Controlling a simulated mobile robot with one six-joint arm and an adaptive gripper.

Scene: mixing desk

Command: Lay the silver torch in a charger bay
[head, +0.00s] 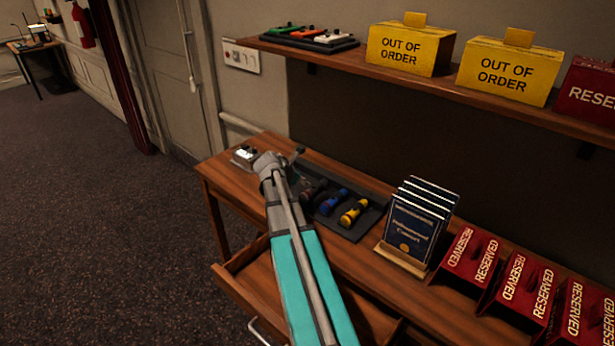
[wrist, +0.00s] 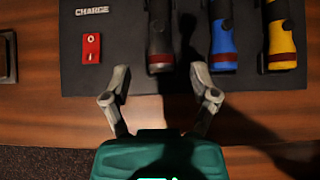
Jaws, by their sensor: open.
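The charger tray (head: 373,213) is a dark flat board on the desk; the wrist view shows its bare surface (wrist: 120,25) with a CHARGE label. A blue torch (head: 333,201) and a yellow torch (head: 353,212) lie on it side by side, also in the wrist view (wrist: 222,35) (wrist: 281,35). A dark grey torch (wrist: 160,40) with a red band lies left of the blue one. I see no clearly silver torch; I cannot tell whether the dark grey one is it. My gripper (wrist: 158,75) is open and empty, its fingertips near the dark torch's near end.
A red plate (wrist: 91,48) sits on the tray's left. A small device (head: 243,154) stands at the desk's left end. The drawer (head: 262,292) is pulled out. Booklets (head: 418,222) and red RESERVED signs (head: 472,255) stand right. A shelf (head: 345,58) with yellow signs hangs above.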

